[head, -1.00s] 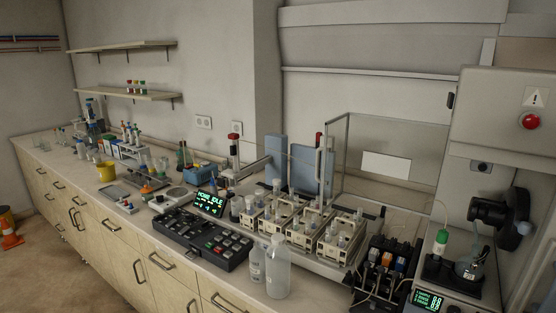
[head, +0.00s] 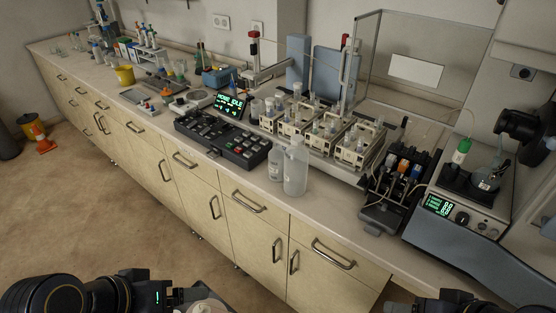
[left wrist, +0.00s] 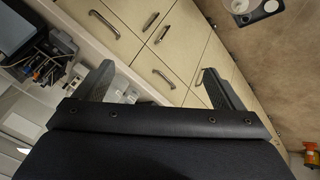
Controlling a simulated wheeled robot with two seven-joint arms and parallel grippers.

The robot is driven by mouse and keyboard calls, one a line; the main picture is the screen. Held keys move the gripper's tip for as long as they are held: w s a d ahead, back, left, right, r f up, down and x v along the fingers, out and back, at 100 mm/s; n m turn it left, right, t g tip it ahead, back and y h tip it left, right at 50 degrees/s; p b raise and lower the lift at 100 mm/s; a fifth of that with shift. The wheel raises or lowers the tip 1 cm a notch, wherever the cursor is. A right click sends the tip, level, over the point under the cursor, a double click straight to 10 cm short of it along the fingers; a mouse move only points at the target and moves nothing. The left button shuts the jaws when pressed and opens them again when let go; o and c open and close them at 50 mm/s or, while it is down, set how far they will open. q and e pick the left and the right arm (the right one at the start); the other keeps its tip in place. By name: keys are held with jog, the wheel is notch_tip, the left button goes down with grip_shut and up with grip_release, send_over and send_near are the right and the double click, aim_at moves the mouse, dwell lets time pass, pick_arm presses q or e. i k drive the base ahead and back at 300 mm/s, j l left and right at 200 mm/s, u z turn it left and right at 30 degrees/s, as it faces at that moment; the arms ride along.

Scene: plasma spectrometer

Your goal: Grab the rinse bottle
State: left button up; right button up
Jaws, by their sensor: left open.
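Two translucent whitish bottles stand upright side by side near the front edge of the bench in the head view: a larger one (head: 295,170) and a smaller one (head: 275,164) just left of it. I cannot tell from labels which is the rinse bottle. In the left wrist view my left gripper (left wrist: 160,85) is open, its dark fingers wide apart and nothing held between them. In the head view only parts of my arms show at the bottom, well short of the bottles. My right gripper's fingers are out of view.
A black keypad box (head: 222,143) stands left of the bottles, and racks of vials (head: 320,130) behind them. A pump unit (head: 399,183) and a grey instrument (head: 470,205) stand to the right. Drawers with handles (head: 249,202) line the bench front. The floor before it is clear.

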aim_at(276, 159)
jog(key=i+l+u, duration=0.1)
jog(key=u, duration=0.35)
jog(key=i+l+u, duration=0.1)
jog(key=u, duration=0.3)
jog(key=i+l+u, duration=0.15)
jog(key=u, duration=0.3)
jog(key=l+u, duration=0.2)
jog(key=u, duration=0.2)
jog(key=i+l, duration=0.2)
